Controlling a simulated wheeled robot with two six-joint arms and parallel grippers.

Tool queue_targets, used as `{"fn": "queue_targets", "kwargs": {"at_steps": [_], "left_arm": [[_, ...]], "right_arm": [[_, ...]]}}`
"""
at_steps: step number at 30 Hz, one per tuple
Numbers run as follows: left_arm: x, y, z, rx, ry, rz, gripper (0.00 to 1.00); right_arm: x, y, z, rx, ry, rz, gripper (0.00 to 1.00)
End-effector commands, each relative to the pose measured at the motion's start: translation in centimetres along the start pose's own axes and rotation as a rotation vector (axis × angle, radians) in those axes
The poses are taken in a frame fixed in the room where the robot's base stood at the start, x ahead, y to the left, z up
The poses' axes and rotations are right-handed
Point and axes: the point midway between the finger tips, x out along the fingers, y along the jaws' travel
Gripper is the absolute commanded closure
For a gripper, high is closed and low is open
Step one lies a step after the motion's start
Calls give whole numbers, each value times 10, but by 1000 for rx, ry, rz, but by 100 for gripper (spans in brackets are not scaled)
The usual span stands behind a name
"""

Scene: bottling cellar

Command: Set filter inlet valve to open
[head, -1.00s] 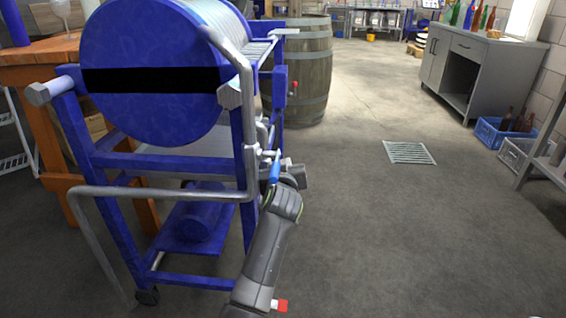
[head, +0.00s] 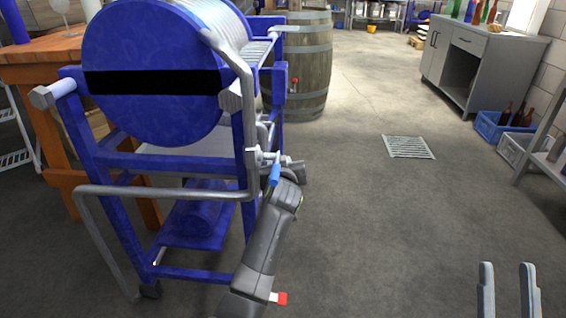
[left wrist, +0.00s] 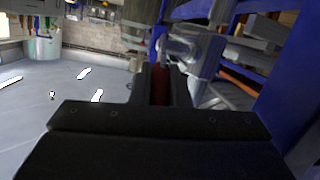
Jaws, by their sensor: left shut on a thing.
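The blue plate filter (head: 150,70) stands at the left of the head view, with bare metal pipes along its front. A pipe fitting with a valve (head: 262,157) sits at its right front leg, with a short blue handle (head: 275,174) beside it. My left arm reaches up to this fitting; its gripper is mostly hidden there. In the left wrist view, my left gripper (left wrist: 160,72) is shut on a red handle (left wrist: 160,88), close to a grey metal fitting (left wrist: 182,47). Which valve this handle belongs to is unclear. My right gripper (head: 508,285) is open and empty at lower right.
A wooden barrel (head: 308,65) stands behind the filter. An orange wooden table (head: 35,72) is at the left. A grey cabinet (head: 485,62) and bottle crates (head: 497,127) line the right side. The floor around the drain grate (head: 408,147) is clear.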

Motion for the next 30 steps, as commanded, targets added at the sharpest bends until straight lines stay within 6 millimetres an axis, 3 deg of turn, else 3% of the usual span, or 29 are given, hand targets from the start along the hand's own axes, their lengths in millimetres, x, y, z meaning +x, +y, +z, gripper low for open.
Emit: {"fn": "queue_targets", "kwargs": {"at_steps": [14,15,20,30], "left_arm": [[0,0,-1,0,0,0,100],[0,0,-1,0,1,0,83],[0,0,-1,0,0,0,63],[0,0,-1,0,-1,0,63]], "right_arm": [[0,0,5,5,-26,2,64],[0,0,5,5,-25,2,64],[0,0,4,5,-25,2,64],[0,1,6,7,-37,4,64]]}}
